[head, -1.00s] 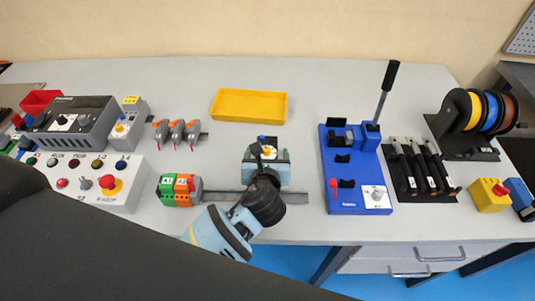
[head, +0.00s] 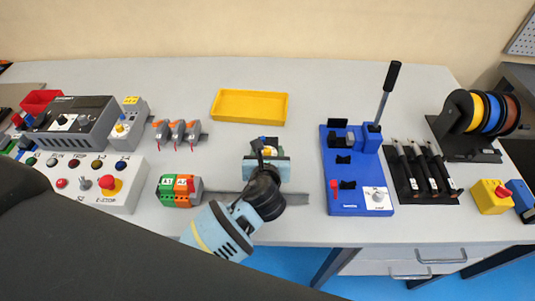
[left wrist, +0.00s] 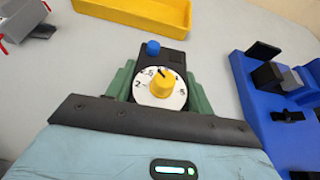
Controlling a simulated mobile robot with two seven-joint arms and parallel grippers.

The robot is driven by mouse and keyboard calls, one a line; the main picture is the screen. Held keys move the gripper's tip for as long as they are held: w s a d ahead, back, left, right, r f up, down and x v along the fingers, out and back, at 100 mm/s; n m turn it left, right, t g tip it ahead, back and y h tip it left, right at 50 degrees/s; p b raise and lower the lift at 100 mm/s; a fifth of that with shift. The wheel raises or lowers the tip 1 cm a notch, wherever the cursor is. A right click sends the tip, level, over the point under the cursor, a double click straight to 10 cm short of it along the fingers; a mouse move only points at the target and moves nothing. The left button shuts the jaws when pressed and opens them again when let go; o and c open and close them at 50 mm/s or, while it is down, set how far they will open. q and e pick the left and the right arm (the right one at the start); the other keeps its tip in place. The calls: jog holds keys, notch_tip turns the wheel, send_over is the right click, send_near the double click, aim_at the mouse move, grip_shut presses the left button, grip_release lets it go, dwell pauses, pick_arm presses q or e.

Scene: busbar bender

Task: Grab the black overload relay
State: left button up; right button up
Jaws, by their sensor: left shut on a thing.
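The black overload relay (left wrist: 174,58) has a white dial with a yellow knob and a blue button. It shows in the left wrist view between the two green fingers of my left gripper (left wrist: 160,84), which is shut on it. In the head view, the small relay (head: 268,142) shows just beyond my left gripper (head: 267,152), above the grey rail (head: 290,199). My wrist partly hides it there, and I cannot tell whether it touches anything below. My right gripper is not in view.
An empty yellow tray (head: 248,106) lies behind the relay. A blue bender (head: 343,205) with a raised lever stands to the right. Orange and green terminal blocks (head: 180,190) sit on the rail's left end. A control box (head: 95,180) stands at left.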

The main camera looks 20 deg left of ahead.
aim_at(268, 147)
pick_arm(q)
jog(key=shift+r, duration=0.2)
jog(key=shift+r, duration=0.3)
notch_tip(268, 147, up, 3)
jog(key=shift+r+p, duration=0.15)
jog(key=shift+p, duration=0.4)
jog(key=s+d, duration=0.3)
jog(key=s, duration=0.4)
jog(key=s+d, duration=0.4)
jog(key=s, duration=0.3)
jog(key=shift+s+r, duration=0.2)
jog(key=shift+r, duration=0.2)
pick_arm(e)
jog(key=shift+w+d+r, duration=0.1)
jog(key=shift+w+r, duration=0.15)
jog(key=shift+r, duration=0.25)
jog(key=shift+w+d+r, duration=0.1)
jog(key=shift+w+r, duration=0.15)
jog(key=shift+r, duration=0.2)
